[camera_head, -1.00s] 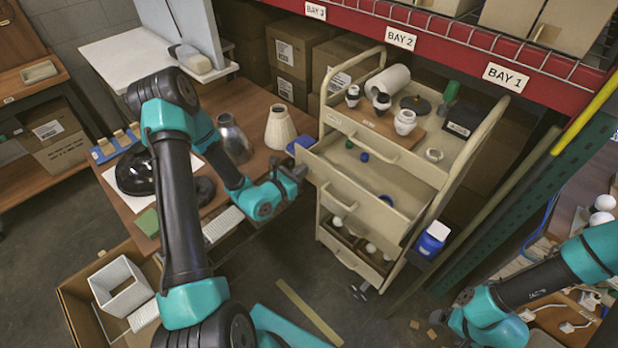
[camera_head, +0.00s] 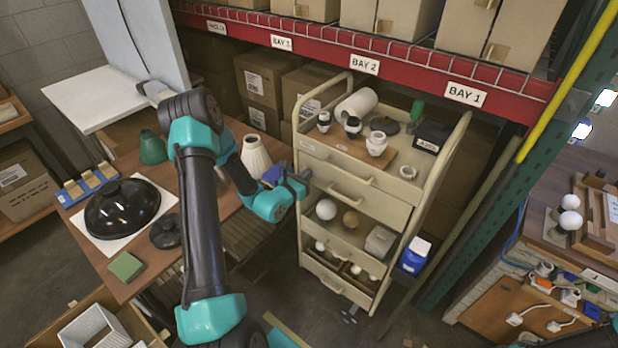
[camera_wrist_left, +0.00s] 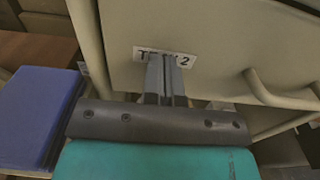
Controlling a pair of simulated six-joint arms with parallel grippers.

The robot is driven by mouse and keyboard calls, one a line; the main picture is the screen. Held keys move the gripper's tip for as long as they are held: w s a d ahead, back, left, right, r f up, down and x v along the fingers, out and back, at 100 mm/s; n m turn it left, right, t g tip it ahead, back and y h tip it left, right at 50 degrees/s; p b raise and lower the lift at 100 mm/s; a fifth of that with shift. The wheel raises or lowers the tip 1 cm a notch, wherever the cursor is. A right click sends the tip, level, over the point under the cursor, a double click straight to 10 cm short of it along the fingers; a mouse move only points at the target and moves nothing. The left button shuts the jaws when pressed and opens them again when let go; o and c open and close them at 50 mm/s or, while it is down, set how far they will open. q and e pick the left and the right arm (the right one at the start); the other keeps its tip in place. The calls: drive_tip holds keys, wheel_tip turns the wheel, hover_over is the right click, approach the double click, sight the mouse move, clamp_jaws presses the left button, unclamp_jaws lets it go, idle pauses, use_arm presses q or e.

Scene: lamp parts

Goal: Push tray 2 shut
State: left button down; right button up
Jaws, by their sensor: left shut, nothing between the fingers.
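Tray 2 (camera_head: 372,208) is a beige drawer in the wheeled cart, with a bar handle on its front. In the head view its front looks about level with the drawer above. In the left wrist view its front (camera_wrist_left: 225,62) carries a label reading TRAY 2, partly covered by my fingers. My left gripper (camera_head: 302,180) is shut and empty at the left end of the tray front. Its fingertips (camera_wrist_left: 166,62) are at the label, left of the handle (camera_wrist_left: 270,92); I cannot tell whether they touch. My right gripper is out of view.
The cart top holds lamp sockets (camera_head: 353,127) and a white roll (camera_head: 358,104). Below tray 2, a lower level holds a white bulb (camera_head: 326,209) and a grey box (camera_head: 380,241). The wooden table with a cone-shaped shade (camera_head: 256,155) stands left of the cart.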

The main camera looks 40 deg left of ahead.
use_arm(q)
drive_tip(key=shift+w+a, duration=0.1)
drive_tip(key=shift+w, duration=0.05)
drive_tip(key=s, duration=1.4)
drive_tip(key=shift+s, duration=0.2)
